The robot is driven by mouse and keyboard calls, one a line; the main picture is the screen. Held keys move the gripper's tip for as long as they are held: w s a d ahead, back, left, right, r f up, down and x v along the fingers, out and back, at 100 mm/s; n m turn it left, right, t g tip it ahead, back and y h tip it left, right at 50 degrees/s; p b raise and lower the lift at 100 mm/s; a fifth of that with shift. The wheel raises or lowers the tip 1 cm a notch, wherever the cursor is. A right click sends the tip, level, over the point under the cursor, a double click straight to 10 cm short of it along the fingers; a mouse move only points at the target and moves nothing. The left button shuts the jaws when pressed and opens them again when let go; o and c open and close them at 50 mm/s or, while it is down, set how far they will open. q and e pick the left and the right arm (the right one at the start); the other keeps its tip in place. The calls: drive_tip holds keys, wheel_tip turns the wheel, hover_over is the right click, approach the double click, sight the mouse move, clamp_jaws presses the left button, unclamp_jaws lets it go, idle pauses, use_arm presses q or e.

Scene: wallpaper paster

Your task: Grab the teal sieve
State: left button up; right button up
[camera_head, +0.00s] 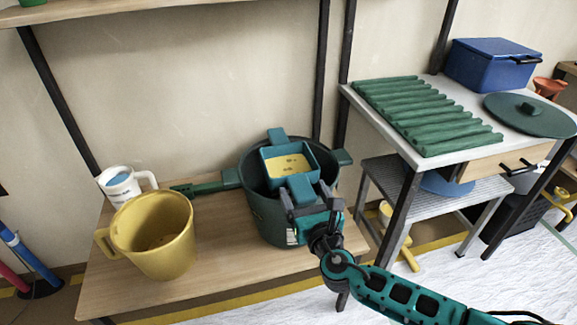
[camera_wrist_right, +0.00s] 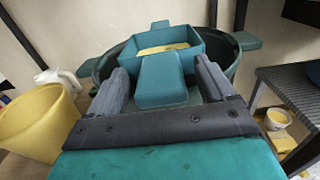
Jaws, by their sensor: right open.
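The teal sieve (camera_head: 268,167) is a square box with a yellow bottom and tabs on its sides. It sits in the mouth of a dark green pot (camera_head: 265,215) on the wooden table. It also shows in the right wrist view (camera_wrist_right: 188,52). My right gripper (camera_head: 312,192) is open at the sieve's near side. In the right wrist view the sieve's near tab lies between my two spread fingers (camera_wrist_right: 162,82); I cannot tell whether either finger touches it. A long green handle (camera_head: 205,187) reaches left from the pot's rim area. My left gripper is not in view.
A yellow mug (camera_head: 155,240) and a white mug (camera_head: 122,184) stand on the table (camera_head: 225,265) left of the pot. A side table at right holds green rolls (camera_head: 420,115), a blue box (camera_head: 490,64) and a round green lid (camera_head: 535,118).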

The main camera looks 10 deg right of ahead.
drive_tip(key=shift+w, duration=0.15)
drive_tip(key=shift+c, duration=0.7)
drive_tip(key=c, duration=1.2)
drive_tip(key=shift+r, duration=0.1)
